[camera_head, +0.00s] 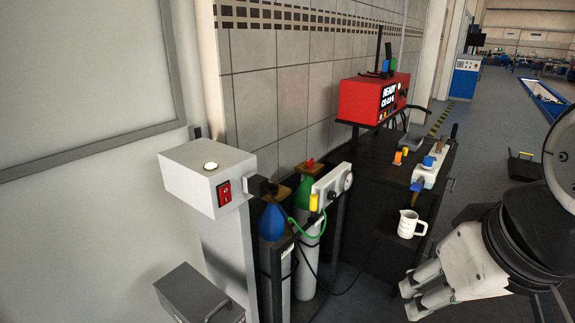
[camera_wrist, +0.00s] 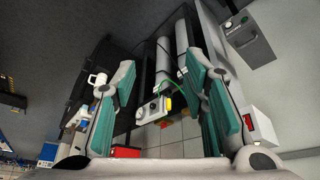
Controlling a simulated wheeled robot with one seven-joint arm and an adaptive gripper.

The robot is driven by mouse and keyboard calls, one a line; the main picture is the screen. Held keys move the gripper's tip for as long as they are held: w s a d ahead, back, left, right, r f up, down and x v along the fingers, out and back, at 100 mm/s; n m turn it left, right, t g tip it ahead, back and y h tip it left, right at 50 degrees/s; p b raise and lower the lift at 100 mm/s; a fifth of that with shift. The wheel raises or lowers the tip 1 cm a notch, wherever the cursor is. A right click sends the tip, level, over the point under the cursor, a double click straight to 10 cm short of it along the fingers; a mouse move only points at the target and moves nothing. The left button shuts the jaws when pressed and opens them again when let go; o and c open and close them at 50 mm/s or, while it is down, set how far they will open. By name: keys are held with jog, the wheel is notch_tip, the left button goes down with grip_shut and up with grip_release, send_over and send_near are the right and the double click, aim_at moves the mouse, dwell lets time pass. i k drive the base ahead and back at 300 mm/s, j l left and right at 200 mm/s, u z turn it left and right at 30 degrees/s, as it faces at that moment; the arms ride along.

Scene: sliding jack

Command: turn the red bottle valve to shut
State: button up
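The red valve (camera_head: 310,163) sits on top of a gas bottle with a green shoulder (camera_head: 306,192). In the wrist view it is too small and covered to make out clearly. A white box with a dial and a yellow part (camera_head: 332,184) is mounted just right of the valve; this box also shows between my fingers in the wrist view (camera_wrist: 148,113). My gripper (camera_head: 412,294) is at the lower right of the head view, well apart from the bottles. Its teal-padded fingers stand wide apart in the wrist view (camera_wrist: 160,66), with nothing between them.
A blue-shouldered bottle (camera_head: 272,222) stands left of the green one. A white box with a red switch (camera_head: 209,178) is left of it. A dark cabinet (camera_head: 378,180) with a white jug (camera_head: 410,224) stands right of the bottles. A green hose (camera_head: 300,232) hangs in front of the bottles.

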aim_at(309, 164)
jog(key=i+l+u, duration=0.25)
jog(key=i+l, duration=0.15)
jog(key=l, duration=0.15)
jog(key=i+l+u, duration=0.15)
jog(key=i+l, duration=0.25)
jog(key=i+l+u, duration=0.2)
jog(key=i+l, duration=0.25)
jog(key=i+l+u, duration=0.15)
jog(key=i+l, duration=0.25)
jog(key=i+l+u, duration=0.15)
jog(key=i+l, duration=0.2)
jog(key=l, duration=0.35)
